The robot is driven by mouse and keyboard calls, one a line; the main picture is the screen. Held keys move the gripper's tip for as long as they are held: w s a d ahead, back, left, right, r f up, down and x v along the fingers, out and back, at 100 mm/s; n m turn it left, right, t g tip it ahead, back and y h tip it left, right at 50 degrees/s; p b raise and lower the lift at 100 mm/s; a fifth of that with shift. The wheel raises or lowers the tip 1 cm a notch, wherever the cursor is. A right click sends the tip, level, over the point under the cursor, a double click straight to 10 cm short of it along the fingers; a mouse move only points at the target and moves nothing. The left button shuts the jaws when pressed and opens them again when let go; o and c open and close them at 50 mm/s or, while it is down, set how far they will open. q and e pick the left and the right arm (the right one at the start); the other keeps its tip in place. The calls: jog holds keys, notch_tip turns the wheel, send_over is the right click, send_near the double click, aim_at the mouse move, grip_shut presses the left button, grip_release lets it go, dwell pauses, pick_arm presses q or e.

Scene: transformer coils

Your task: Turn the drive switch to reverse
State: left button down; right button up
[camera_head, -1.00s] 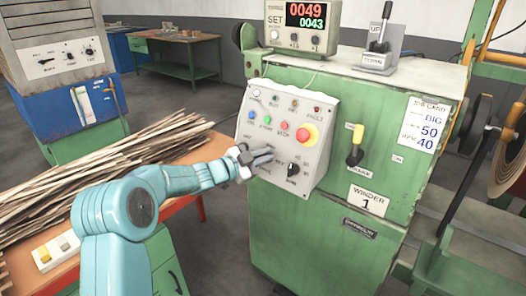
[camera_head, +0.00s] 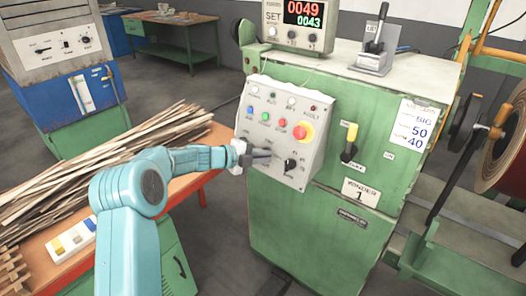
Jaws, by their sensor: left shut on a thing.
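The control panel (camera_head: 285,130) is a pale sloped box on the front of the green winder. The switch's pointer direction and the small labels there cannot be read. My right gripper is not in view.
A yellow-handled lever (camera_head: 350,141) stands right of the panel. A grey lever box (camera_head: 374,57) and a counter display (camera_head: 300,22) sit on top of the winder (camera_head: 330,225). An orange bench (camera_head: 188,188) with wooden strips (camera_head: 95,170) lies left, beneath my arm.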

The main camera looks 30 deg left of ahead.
pick_arm(q)
jog(key=shift+a+r+m, duration=0.1)
jog(key=shift+a+m, duration=0.3)
jog(key=shift+a, duration=0.1)
jog(key=c, duration=1.2)
grip_release()
jog(key=shift+w, duration=0.1)
jog(key=v, duration=1.6)
jog(key=shift+d+r, duration=0.15)
jog(key=shift+r, duration=0.05)
